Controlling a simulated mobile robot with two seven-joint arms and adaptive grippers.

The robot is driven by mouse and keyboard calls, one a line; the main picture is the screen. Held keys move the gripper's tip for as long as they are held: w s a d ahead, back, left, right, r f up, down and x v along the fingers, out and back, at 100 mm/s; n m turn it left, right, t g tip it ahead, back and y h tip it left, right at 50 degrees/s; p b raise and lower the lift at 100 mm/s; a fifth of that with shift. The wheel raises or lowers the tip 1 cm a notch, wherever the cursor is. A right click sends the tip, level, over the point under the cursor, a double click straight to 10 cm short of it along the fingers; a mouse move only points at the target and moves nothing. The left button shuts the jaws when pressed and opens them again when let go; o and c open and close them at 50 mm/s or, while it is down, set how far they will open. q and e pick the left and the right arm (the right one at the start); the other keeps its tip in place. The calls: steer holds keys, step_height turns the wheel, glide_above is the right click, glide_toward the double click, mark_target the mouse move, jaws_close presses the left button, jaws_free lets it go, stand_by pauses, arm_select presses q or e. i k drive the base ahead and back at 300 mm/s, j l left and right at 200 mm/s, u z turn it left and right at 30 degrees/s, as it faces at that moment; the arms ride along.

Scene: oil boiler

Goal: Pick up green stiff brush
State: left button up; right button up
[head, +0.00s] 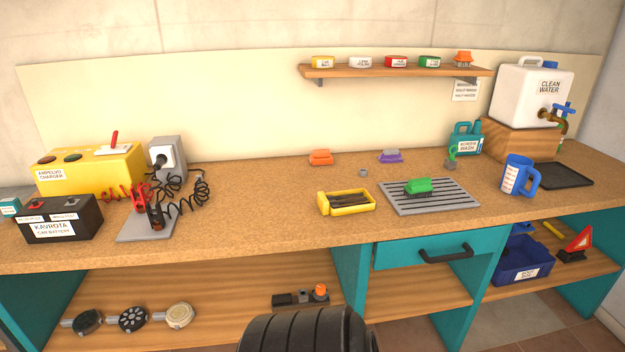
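A green brush (418,186) lies on a grey slatted rack (440,207) on the workbench, right of the middle. Its green top faces up; its bristles are hardly visible from here. Neither of my grippers shows in the head view, so nothing is seen touching the brush.
A yellow tray (347,202) sits just left of the rack. An orange brush (320,157) and a purple brush (390,156) lie behind. A blue jug (519,177) stands to the right. A black ribbed round object (305,332) is at the bottom front. A drawer (425,250) is shut below the rack.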

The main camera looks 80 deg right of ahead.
mark_target(421, 186)
steer(key=z, duration=3.4)
